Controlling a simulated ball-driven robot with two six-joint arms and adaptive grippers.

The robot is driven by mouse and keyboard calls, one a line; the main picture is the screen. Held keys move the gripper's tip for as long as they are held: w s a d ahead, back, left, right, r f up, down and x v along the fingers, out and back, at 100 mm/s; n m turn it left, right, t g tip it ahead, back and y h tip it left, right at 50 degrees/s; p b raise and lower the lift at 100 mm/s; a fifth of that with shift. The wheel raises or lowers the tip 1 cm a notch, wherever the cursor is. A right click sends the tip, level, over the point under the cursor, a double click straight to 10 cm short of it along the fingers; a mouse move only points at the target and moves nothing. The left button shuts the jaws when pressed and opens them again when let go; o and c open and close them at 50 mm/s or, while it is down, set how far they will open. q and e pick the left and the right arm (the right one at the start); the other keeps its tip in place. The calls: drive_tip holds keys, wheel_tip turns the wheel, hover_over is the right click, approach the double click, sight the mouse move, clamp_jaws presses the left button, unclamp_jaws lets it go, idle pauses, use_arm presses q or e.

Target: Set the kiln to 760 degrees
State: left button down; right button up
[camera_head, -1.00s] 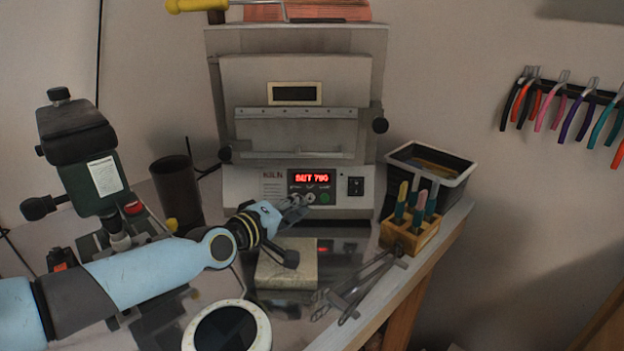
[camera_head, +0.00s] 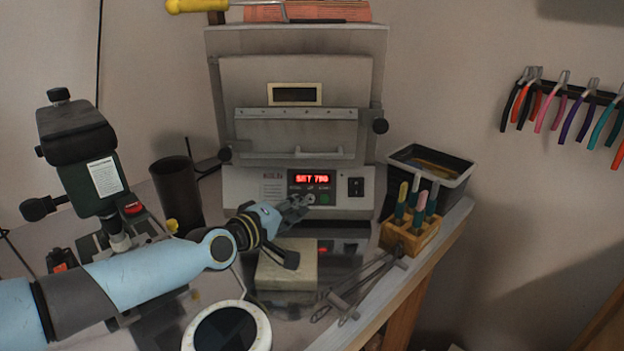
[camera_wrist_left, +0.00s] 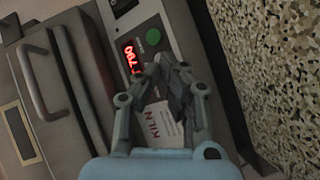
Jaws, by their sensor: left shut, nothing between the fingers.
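The kiln (camera_head: 236,187) stands at the back of the table, its front door closed. Its red display (camera_head: 311,179) reads "SET" and a number starting with 7 and ending in 0; the middle digit is too blurred to tell. The display also shows, turned, in the left wrist view (camera_wrist_left: 133,57). Small buttons sit below it, with a green button (camera_head: 325,198) and a black switch (camera_head: 356,187) to the right. My left gripper (camera_head: 304,202) is shut and empty close to the panel's lower buttons, which its fingers (camera_wrist_left: 168,78) partly hide. I cannot tell whether it touches. My right gripper is not in view.
A pale block (camera_head: 287,270) lies below my left gripper. A wooden holder (camera_head: 410,238) with several tools and a black bin (camera_head: 449,180) stand at right. Tongs (camera_head: 355,290) lie near the right edge. A dark cylinder (camera_head: 177,192) and a microscope (camera_head: 75,150) stand left.

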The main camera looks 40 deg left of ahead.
use_arm(q)
drive_tip(key=shift+w+a, duration=0.1)
drive_tip(key=shift+w+a+f+b, duration=0.15)
drive_tip(key=shift+w+a+b, duration=0.05)
drive_tip(key=shift+w+b, duration=0.1)
idle(0.4)
drive_tip(key=shift+s+d, duration=0.15)
drive_tip(key=shift+s, duration=0.1)
drive_tip(key=shift+s+d+r+p, duration=0.15)
drive_tip(key=shift+s+r+p, duration=0.05)
drive_tip(key=shift+p, duration=0.15)
